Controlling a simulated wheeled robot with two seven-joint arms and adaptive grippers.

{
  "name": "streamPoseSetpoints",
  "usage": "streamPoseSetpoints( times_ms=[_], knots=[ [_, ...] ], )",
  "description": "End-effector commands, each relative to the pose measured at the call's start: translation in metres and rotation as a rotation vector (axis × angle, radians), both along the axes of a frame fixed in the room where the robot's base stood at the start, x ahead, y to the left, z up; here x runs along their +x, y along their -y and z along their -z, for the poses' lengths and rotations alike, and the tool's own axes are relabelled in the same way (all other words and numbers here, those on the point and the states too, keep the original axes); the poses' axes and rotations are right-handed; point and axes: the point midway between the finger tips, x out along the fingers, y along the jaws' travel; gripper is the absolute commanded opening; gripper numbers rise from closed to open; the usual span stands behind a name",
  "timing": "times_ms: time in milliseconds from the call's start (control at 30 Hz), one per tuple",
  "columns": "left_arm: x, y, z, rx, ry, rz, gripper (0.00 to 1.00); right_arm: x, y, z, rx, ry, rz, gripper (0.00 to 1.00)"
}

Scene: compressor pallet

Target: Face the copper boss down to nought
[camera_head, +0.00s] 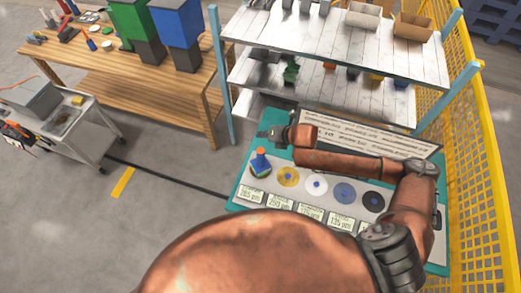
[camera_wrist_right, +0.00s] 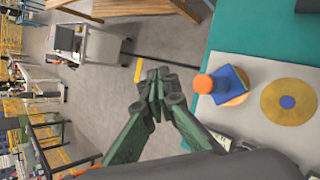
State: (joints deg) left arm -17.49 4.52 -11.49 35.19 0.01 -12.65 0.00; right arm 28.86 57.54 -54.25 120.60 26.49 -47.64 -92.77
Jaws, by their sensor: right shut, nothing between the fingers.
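My right gripper (camera_head: 268,132) is shut and empty, at the far left of the teal table (camera_head: 241,198); its dark fingers meet in the right wrist view (camera_wrist_right: 158,90). Beside them there is a blue block with an orange knob (camera_wrist_right: 228,84), standing on an orange disc; it also shows in the head view (camera_head: 260,163). To its right are a yellow disc with a blue centre (camera_head: 288,169), a white disc (camera_head: 308,185), a blue disc (camera_head: 345,185) and a black disc (camera_head: 374,202). I cannot make out a copper boss. My left gripper is not in view.
Cards with micron figures (camera_head: 279,202) lie in front of the discs. A white text panel (camera_head: 340,130) stands behind. White shelves (camera_head: 325,102) are at the back, a yellow mesh fence (camera_head: 479,170) at right. Open floor (camera_head: 160,155) lies left, with a cart and wooden bench beyond.

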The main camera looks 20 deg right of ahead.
Motion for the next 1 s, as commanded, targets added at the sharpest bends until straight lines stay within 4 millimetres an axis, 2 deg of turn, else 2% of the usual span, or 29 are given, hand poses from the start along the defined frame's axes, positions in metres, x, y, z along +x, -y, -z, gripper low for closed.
streamPoseSetpoints(
  times_ms=[300, 600, 800, 1000],
  knots=[
    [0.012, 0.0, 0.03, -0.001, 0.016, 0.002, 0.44, -0.001, 0.001, 0.03, 0.002, -0.002, 0.003, 0.0],
    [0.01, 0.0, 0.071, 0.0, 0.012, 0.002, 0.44, -0.002, 0.001, 0.068, 0.002, -0.002, 0.004, 0.0],
    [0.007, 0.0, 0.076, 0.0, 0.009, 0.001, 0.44, -0.001, 0.002, 0.084, 0.001, -0.002, 0.005, 0.0],
    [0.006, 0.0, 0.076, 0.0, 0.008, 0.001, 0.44, -0.001, 0.002, 0.087, 0.001, 0.0, 0.005, 0.0]
  ],
)
